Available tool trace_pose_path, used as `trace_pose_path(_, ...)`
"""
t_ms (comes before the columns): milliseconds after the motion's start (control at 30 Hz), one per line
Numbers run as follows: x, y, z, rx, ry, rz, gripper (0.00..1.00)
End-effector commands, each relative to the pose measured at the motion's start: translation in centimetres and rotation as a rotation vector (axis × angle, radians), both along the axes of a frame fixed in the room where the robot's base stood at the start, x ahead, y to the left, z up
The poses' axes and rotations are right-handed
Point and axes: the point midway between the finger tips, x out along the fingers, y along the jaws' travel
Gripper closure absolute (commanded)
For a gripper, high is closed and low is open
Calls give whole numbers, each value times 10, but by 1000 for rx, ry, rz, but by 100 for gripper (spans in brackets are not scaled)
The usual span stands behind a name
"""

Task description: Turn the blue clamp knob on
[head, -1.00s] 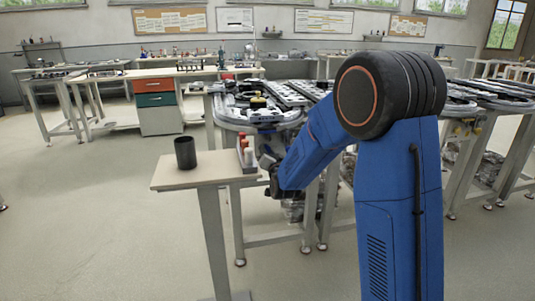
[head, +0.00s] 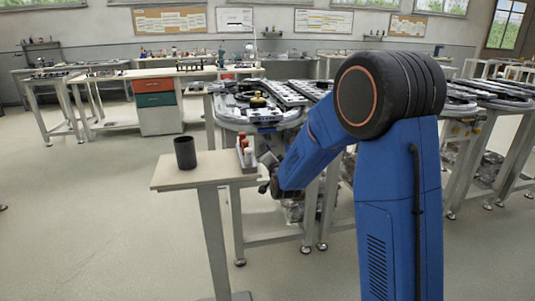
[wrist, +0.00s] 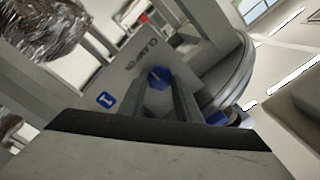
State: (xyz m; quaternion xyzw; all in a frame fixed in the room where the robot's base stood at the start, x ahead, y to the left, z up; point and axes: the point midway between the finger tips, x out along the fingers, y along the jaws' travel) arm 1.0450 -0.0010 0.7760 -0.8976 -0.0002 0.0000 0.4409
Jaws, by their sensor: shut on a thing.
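The blue clamp knob (wrist: 158,79) sits on a grey panel (wrist: 133,72) lettered "CLAMP", seen tilted in the wrist view. A blue square with a white mark (wrist: 105,99) is on the panel to the left of the knob. My gripper (wrist: 159,92) is shut on the knob, with one grey finger on each side of it. A white line shows on the knob's face. In the head view my gripper (head: 268,173) is small, beside the right edge of the small table, and the knob cannot be made out there.
The small table (head: 178,174) carries a dark cup (head: 185,153) and, at its right edge, a holder with small red-topped items (head: 244,148). The ring track (head: 262,112) stands behind my gripper. Shiny wrapped bundles (wrist: 42,28) show at the wrist view's left. Floor at left is clear.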

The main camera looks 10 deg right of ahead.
Motion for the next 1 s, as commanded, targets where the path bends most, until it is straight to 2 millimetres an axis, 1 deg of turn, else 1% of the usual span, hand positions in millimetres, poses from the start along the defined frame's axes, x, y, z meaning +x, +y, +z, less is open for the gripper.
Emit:
trace_pose_path(67,0,-1,-1,1,2,-1,92)
trace_pose_path(100,0,-1,-1,1,2,-1,67)
trace_pose_path(167,0,-1,-1,0,2,-1,53)
trace_pose_path(200,0,-1,-1,0,2,-1,51)
trace_pose_path(467,0,0,0,0,1,-1,51)
trace_pose_path(567,-5,0,0,0,0,0,51)
trace_pose_path(633,-11,0,1,0,-1,-1,51)
trace_pose_path(767,-31,0,0,0,0,0,51)
trace_pose_path(1000,-80,0,0,-1,0,0,51)
